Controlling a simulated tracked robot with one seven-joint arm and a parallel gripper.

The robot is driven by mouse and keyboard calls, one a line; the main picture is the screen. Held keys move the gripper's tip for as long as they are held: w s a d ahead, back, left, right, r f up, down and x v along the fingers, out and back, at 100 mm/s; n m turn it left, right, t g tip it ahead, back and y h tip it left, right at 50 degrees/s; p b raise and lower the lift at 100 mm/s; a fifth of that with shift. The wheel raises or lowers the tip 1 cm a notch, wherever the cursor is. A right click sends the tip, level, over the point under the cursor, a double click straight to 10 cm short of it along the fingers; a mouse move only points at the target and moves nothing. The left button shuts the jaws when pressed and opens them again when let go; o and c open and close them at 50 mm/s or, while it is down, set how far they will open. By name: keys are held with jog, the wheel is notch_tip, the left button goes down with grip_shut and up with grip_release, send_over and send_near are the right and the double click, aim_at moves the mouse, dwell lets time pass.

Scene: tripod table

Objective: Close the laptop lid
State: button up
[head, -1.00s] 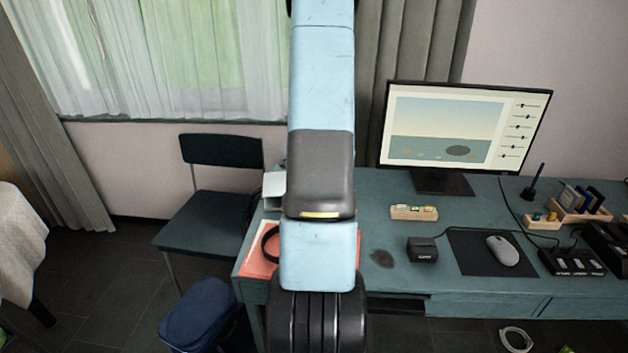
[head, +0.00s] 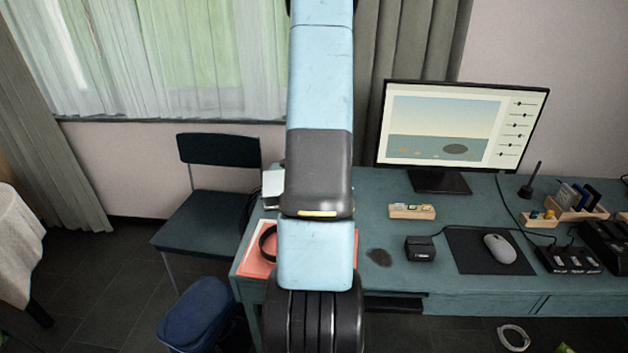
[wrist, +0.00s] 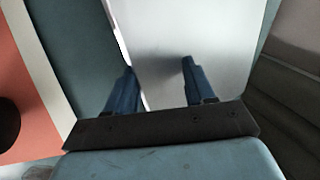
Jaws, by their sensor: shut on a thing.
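The laptop (wrist: 215,50) shows in the wrist view as a smooth pale grey panel that fills the middle, with a bright left edge. In the head view only a small pale part, which looks like the laptop (head: 272,184), shows left of my arm on the desk; my arm hides the rest. My gripper (wrist: 158,76) has its two blue fingers a little apart over the panel's near left part, shut on the laptop. I cannot tell the lid's angle. The gripper's fingers are hidden behind my arm in the head view.
The teal desk (head: 380,215) carries a red folder (head: 252,258) with a black band on it, a monitor (head: 460,125), a black box (head: 421,248) and a mouse (head: 500,248) on a mat. A dark chair (head: 215,200) stands at the left.

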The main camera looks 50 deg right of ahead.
jog(key=v, duration=1.3)
jog(key=shift+r, duration=0.2)
jog(key=shift+a, duration=0.1)
jog(key=w+a+r+n+t+y, duration=0.1)
jog(key=a+r+n, duration=0.55)
jog(key=a, duration=0.45)
jog(key=w+a+r+n+t+y, duration=0.1)
jog(key=a+r+n, duration=0.5)
jog(key=a+r, duration=0.3)
jog(key=s+a+r+n, duration=0.3)
jog(key=s+a+n, duration=0.3)
jog(key=s+a, duration=0.1)
jog(key=s+a+r+n, duration=0.3)
jog(key=s+a+n, duration=0.4)
jog(key=a, duration=0.3)
jog(key=shift+s+r+y, duration=0.2)
jog(key=shift+r+y, duration=0.1)
jog(key=shift+n, duration=0.25)
